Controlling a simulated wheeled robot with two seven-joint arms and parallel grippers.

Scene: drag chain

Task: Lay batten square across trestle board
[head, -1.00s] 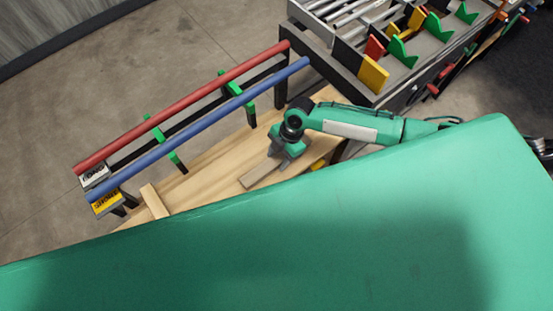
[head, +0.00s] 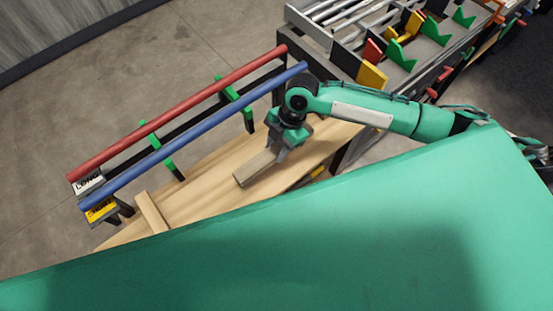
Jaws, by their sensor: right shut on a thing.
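The trestle board (head: 205,190) is a long pale wooden plank running from lower left to upper right. A pale batten (head: 151,212) lies across its left part. My right gripper (head: 282,150) is over the right half of the board, shut on a second grey-brown batten (head: 256,168). This held batten points down and left from the jaws, roughly along the board. It looks slightly raised, but any gap beneath it cannot be made out. Its other end is hidden by the gripper. My left gripper is not in view.
A red rail (head: 180,112) and a blue rail (head: 195,137) run along the board's far side, with green brackets and labels LONG and SHORT. A rack (head: 400,50) with coloured dividers stands at upper right. My large green body covers the board's near edge.

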